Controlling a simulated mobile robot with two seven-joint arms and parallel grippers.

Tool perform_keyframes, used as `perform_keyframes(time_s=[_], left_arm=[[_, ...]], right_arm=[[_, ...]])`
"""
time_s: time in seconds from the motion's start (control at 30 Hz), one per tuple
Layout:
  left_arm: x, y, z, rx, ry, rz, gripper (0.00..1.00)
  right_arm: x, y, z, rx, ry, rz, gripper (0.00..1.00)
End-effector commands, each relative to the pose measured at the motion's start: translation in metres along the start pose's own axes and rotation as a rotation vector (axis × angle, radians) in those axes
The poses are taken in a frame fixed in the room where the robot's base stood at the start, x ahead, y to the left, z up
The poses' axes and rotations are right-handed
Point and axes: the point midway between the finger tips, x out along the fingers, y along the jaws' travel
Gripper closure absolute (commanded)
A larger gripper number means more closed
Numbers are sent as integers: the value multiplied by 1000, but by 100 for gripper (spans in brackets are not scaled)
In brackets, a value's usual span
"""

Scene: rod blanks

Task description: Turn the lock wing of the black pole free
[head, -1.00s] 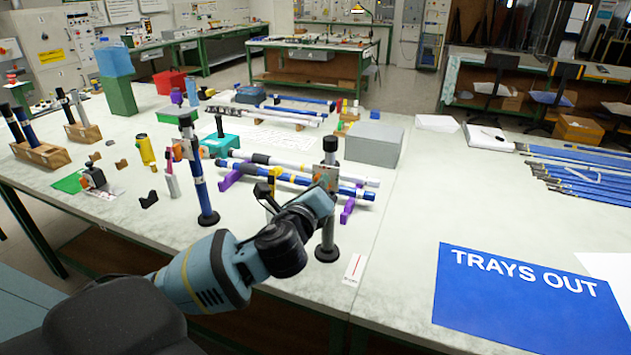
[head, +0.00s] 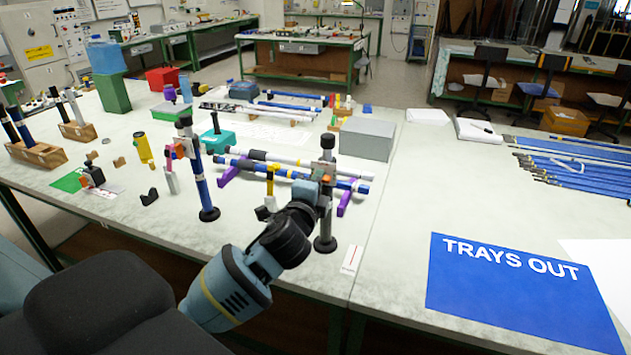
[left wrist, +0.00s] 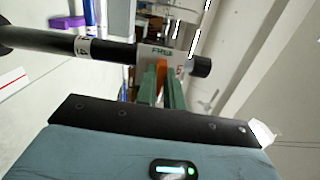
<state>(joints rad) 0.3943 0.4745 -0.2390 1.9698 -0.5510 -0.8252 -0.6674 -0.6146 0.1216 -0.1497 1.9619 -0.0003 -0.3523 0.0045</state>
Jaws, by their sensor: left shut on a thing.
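The black pole (head: 326,222) stands upright on a round black foot near the front edge of the table. In the left wrist view the pole (left wrist: 45,40) runs sideways into a pale clamp block (left wrist: 153,52) with green lettering and red marks, and a black end (left wrist: 200,67) sticks out beyond it. The orange lock wing (left wrist: 161,78) sits between the green fingers of my left gripper (left wrist: 162,92), which is shut on it. In the head view my left gripper (head: 322,188) is at the clamp, and my wrist hides part of it. My right gripper is not in view.
A blue-banded pole (head: 201,190) with a similar clamp stands to the left. Rods lie on purple rests (head: 345,198) behind the black pole. A grey box (head: 368,140) is farther back. A red-lined white card (head: 351,259) lies by the foot.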

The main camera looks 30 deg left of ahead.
Motion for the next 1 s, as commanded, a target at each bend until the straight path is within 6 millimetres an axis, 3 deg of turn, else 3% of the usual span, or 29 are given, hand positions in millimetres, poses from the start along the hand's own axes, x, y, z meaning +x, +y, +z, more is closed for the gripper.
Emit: perform_keyframes(time_s=[0.67,0.7,0.83,1.0], left_arm=[[0,0,0,-60,1,-1,100],[0,0,0,-60,1,-1,87],[0,0,0,-60,1,-1,70],[0,0,0,-59,0,0,68]], right_arm=[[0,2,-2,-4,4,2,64],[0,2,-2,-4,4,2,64],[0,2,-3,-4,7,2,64],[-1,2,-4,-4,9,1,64]])
